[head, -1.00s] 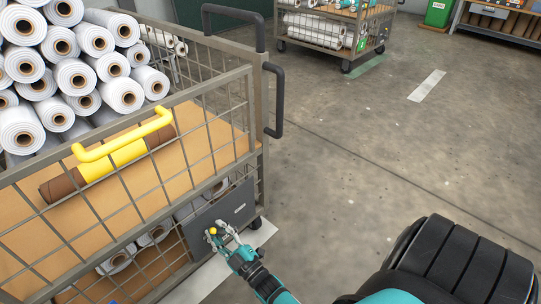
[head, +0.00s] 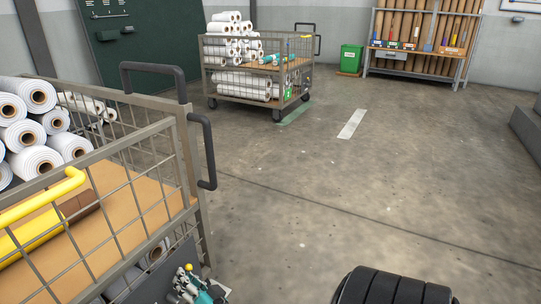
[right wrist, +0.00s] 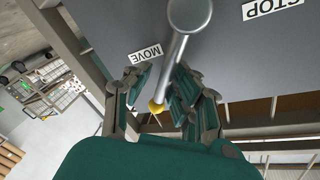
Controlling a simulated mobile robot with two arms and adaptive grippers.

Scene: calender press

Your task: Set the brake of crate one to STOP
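The near wire crate (head: 160,125) stands at the left of the head view, with a grey brake plate low on its end. In the right wrist view the plate (right wrist: 225,50) carries a MOVE label (right wrist: 145,53) and a STOP label (right wrist: 272,8). The metal brake lever (right wrist: 176,55) runs from its pivot to a yellow knob (right wrist: 157,107), on the MOVE side. My right gripper (right wrist: 160,78) has its fingers on either side of the lever, with a gap showing on the MOVE side. It also shows at the head view's bottom edge (head: 190,285). My left gripper is out of view.
The crate holds white rolls (head: 38,95) and has a yellow bar (head: 45,198) and a dark handle (head: 205,150) on its end. A second loaded crate (head: 262,48), a green bin (head: 351,58) and a shelf (head: 420,50) stand behind. The floor right of the near crate is clear.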

